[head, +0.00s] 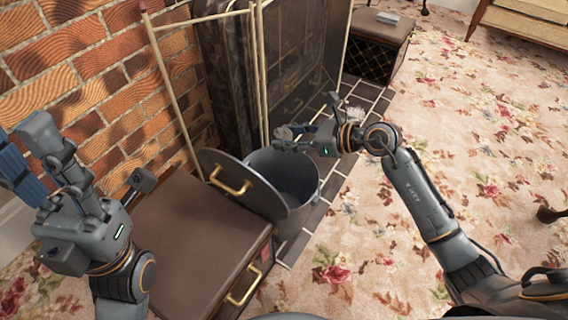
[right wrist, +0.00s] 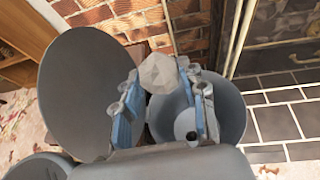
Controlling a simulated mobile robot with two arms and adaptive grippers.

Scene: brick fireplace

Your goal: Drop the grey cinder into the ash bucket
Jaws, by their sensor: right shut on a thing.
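The grey cinder (right wrist: 158,73) is a pale, faceted lump between the fingertips of my right gripper (right wrist: 160,90) in the right wrist view. My right gripper (head: 297,135) is shut on it, above the far part of the ash bucket's mouth in the head view. The ash bucket (head: 305,203) is a grey metal pail, open at the top; its inside also shows behind the fingers in the right wrist view (right wrist: 232,112). My left gripper (head: 28,160) is at the left edge of the head view, far from the bucket; its jaw opening is unclear.
A round grey lid (head: 258,197) with a brass handle tilts beside the bucket over a brown case (head: 180,245). A brass-framed fire screen (head: 262,75) stands behind. A pale lump (head: 355,114) lies on the dark hearth tiles. Flowered carpet (head: 470,130) is open at right.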

